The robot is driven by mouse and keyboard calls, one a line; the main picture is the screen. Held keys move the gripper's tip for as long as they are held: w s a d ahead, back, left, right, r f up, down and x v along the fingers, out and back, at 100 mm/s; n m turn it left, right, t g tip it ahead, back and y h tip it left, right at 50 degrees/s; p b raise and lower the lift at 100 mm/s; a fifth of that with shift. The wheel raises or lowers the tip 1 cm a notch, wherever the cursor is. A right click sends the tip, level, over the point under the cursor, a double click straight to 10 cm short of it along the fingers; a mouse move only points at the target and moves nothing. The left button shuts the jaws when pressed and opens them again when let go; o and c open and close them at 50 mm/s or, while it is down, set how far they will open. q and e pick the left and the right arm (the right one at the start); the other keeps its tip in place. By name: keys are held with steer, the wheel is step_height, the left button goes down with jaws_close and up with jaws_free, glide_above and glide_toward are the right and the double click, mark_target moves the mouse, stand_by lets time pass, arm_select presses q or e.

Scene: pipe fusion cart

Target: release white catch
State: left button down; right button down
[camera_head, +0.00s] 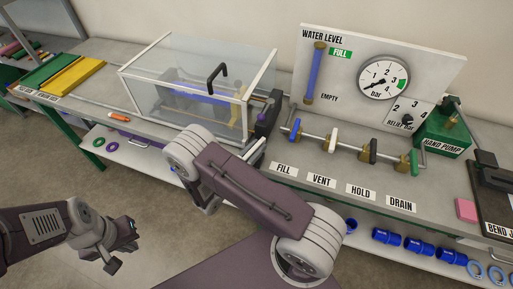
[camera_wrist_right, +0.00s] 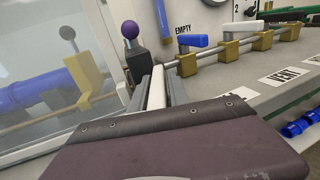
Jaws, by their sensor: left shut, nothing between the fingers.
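A narrow white bar, which looks like the white catch, shows in the right wrist view (camera_wrist_right: 157,88), below a dark block with a purple knob (camera_wrist_right: 130,29). The dark fingers of my right gripper (camera_wrist_right: 158,95) lie on both sides of the bar. I cannot tell whether they press on it. In the head view my right arm covers much of this area beside the clear box's right end. My left gripper (camera_head: 121,246) is shut and empty, low at the left, away from the bench.
The clear-lidded box (camera_head: 185,85) with a black handle stands on the bench. To its right run a pipe with several valves (camera_head: 330,137), a gauge panel (camera_head: 440,65) and a green hand pump (camera_head: 443,135). Blue fittings (camera_head: 420,247) lie on the lower shelf.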

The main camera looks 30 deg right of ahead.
steer(key=shift+r+n+t, duration=0.1)
steer(key=shift+n+t, duration=0.2)
steer(key=shift+t, duration=0.1)
steer(key=shift+n+t+y+p, duration=0.3)
steer(key=shift+n+t+y, duration=0.2)
steer(key=c, duration=1.4)
jaws_free()
steer(key=shift+a, duration=0.1)
steer(key=b+v, duration=0.1)
steer(key=v, duration=0.8)
steer(key=shift+b, duration=0.35)
